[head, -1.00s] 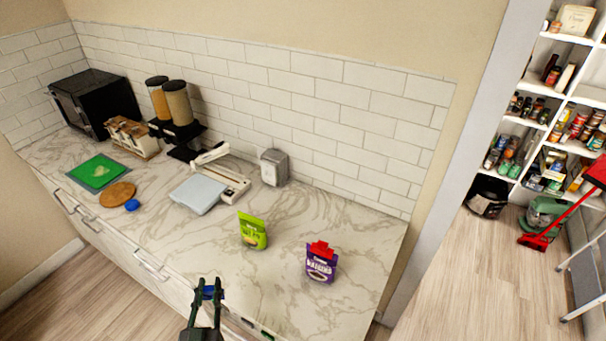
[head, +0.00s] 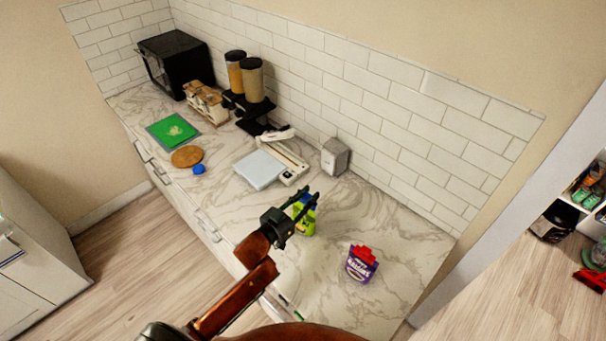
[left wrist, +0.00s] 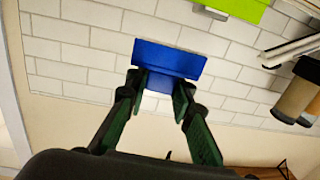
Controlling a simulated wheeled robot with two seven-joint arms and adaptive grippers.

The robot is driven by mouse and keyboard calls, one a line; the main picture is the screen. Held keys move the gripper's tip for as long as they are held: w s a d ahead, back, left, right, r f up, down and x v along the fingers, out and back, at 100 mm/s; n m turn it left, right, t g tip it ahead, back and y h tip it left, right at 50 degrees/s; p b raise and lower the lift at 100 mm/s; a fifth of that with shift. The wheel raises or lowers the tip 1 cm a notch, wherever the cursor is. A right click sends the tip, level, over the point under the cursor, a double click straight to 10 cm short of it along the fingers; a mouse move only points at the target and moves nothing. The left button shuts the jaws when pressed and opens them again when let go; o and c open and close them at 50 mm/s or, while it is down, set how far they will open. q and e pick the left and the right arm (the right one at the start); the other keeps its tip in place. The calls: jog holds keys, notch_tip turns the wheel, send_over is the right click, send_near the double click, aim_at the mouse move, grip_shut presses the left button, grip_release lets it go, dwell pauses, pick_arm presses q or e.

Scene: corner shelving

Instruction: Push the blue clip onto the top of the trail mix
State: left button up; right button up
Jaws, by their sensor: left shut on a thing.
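My left gripper (head: 306,204) is above the counter, in front of the green bag in the head view. It is shut on the blue clip (left wrist: 168,57), whose broad face shows beyond the fingertips in the left wrist view. The green bag (head: 307,228), which I take for the trail mix, stands upright on the counter, partly hidden by the gripper. My right gripper is not in view.
A purple raisins bag (head: 361,267) with a red clip (head: 364,253) stands to the right on the marble counter (head: 400,225). Counter around the purple bag is clear.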

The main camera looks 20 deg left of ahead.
pick_arm(q)
jog(key=w+a+r, duration=0.2)
jog(key=shift+w+a+r+p, duration=0.1)
jog(key=shift+a+r+p, duration=0.2)
jog(key=shift+p, duration=0.1)
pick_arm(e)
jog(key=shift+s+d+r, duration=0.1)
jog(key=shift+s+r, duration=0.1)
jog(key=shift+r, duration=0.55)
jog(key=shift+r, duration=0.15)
pick_arm(q)
jog(key=shift+f+b, duration=1.25)
jog(key=shift+f, duration=1.65)
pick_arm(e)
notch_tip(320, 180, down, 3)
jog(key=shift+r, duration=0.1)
pick_arm(q)
jog(key=shift+p, duration=1)
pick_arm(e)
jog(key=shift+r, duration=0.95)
